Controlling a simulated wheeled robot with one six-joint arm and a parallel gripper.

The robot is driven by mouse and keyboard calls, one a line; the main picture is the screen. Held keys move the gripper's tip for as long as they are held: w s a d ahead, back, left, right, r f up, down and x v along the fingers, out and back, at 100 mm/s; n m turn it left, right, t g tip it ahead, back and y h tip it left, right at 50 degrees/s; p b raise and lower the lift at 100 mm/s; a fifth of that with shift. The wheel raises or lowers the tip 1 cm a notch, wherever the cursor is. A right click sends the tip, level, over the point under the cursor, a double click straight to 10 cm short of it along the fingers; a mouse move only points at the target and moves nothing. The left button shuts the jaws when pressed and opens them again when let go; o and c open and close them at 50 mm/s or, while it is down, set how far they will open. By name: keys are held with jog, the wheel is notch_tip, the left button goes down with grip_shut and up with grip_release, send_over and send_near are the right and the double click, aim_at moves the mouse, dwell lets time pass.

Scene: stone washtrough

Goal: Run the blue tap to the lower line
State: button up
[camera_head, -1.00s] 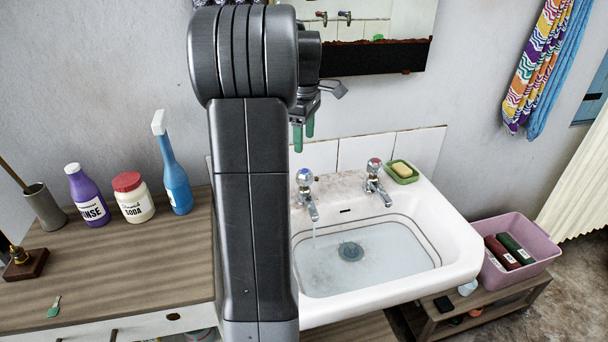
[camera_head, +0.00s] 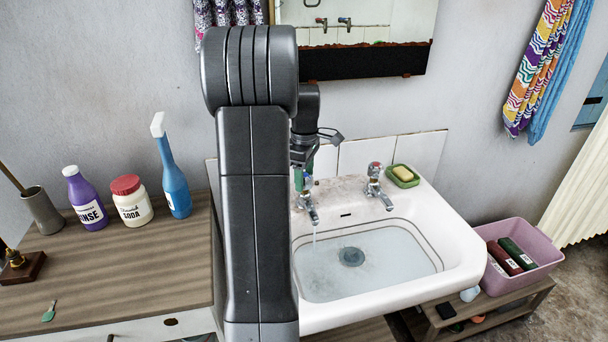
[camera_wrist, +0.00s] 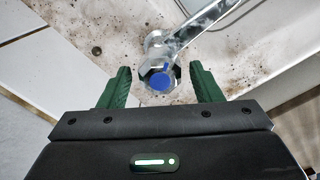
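The blue tap (camera_head: 308,205) is at the left of the basin's back ledge, and a thin stream of water (camera_head: 314,236) runs from its spout. My gripper (camera_head: 303,178) is right over its handle. In the wrist view my gripper (camera_wrist: 161,78) is open, with a green finger on each side of the blue-capped handle (camera_wrist: 159,80) and a gap showing on both sides. The white basin (camera_head: 462,245) holds clear water (camera_head: 385,270) over the drain. Dark lines (camera_head: 432,247) run round its inner wall; the water surface looks close beneath the lower one, but the exact gap is unclear.
The red tap (camera_head: 375,188) stands to the right, with a soap dish (camera_head: 403,177) beyond it. A wooden counter (camera_head: 130,270) with bottles is at the left. A pink tub (camera_head: 545,250) is at the right. A tiled splashback (camera_head: 365,157) rises close behind the taps.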

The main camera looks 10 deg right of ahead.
jog(key=c, duration=0.8)
jog(key=shift+r+m, duration=0.1)
jog(key=shift+m, duration=0.2)
jog(key=shift+m+p, duration=1.1)
jog(key=shift+p, duration=0.1)
jog(key=shift+m+p, duration=0.85)
jog(key=shift+m, duration=0.95)
jog(key=o, duration=1)
